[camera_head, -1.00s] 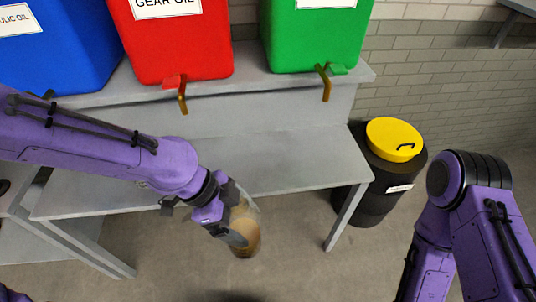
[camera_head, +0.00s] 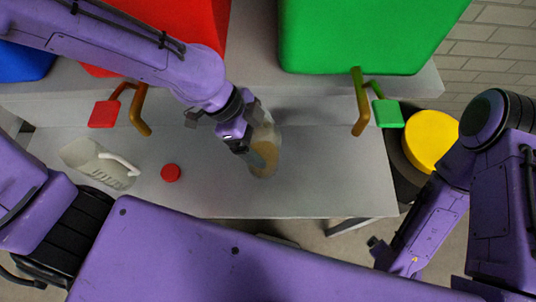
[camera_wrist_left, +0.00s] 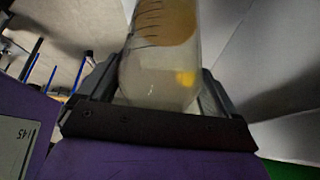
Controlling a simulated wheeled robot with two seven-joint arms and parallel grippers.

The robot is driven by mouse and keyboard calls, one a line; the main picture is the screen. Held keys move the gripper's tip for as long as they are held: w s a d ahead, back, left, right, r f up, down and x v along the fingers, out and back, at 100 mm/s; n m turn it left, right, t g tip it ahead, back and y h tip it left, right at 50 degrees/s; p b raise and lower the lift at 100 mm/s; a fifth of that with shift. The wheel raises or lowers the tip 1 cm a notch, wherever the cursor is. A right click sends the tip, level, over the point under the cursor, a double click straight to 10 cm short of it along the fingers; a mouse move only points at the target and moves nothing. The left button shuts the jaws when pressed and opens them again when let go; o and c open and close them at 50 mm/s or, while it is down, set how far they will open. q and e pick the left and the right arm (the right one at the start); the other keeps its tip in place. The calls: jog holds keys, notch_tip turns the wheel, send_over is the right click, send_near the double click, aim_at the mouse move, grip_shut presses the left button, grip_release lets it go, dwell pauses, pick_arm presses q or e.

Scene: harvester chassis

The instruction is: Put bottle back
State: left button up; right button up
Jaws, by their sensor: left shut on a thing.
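My left gripper (camera_head: 250,142) is shut on a clear bottle (camera_head: 264,158) with amber liquid in it. The bottle looks slightly tilted and appears over the grey lower shelf (camera_head: 330,185); I cannot tell whether it touches it. In the left wrist view the bottle (camera_wrist_left: 160,75) sits between the two fingers, its liquid toward the top of the picture. My right gripper (camera_head: 377,247) is at the lower right, beyond the shelf's front edge; its jaws are too small and dark to read.
A white jug (camera_head: 85,158) lies on the shelf at left, with a red cap (camera_head: 171,173) beside it. Green (camera_head: 360,35) and red (camera_head: 190,20) tanks with protruding taps stand on the upper ledge. A yellow-lidded black bin (camera_head: 432,140) is at right.

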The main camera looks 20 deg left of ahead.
pick_arm(q)
jog(key=f, duration=0.2)
jog(key=s+f, duration=0.1)
jog(key=f, duration=0.1)
jog(key=s+f, duration=0.1)
jog(key=f, duration=0.1)
jog(key=shift+s+b, duration=0.15)
jog(key=shift+b, duration=0.15)
jog(key=f, duration=0.1)
jog(key=w+f, duration=0.1)
jog(key=f, duration=0.1)
jog(key=shift+w+f, duration=0.1)
jog(key=shift+w, duration=0.05)
jog(key=shift+w+f, duration=0.2)
jog(key=shift+f, duration=0.05)
jog(key=shift+s+r, duration=0.2)
jog(key=shift+s, duration=0.25)
jog(key=shift+f, duration=0.2)
jog(key=o, duration=1.6)
jog(key=shift+w, duration=0.2)
jog(key=shift+r, duration=0.35)
jog(key=p+v, duration=0.2)
jog(key=v, duration=0.9)
jog(key=shift+s+a+r+p, duration=0.1)
jog(key=shift+a+r+p, duration=0.15)
jog(key=shift+r+p, duration=0.1)
pick_arm(e)
jog(key=shift+s+r, duration=0.85)
jog(key=shift+r, duration=0.3)
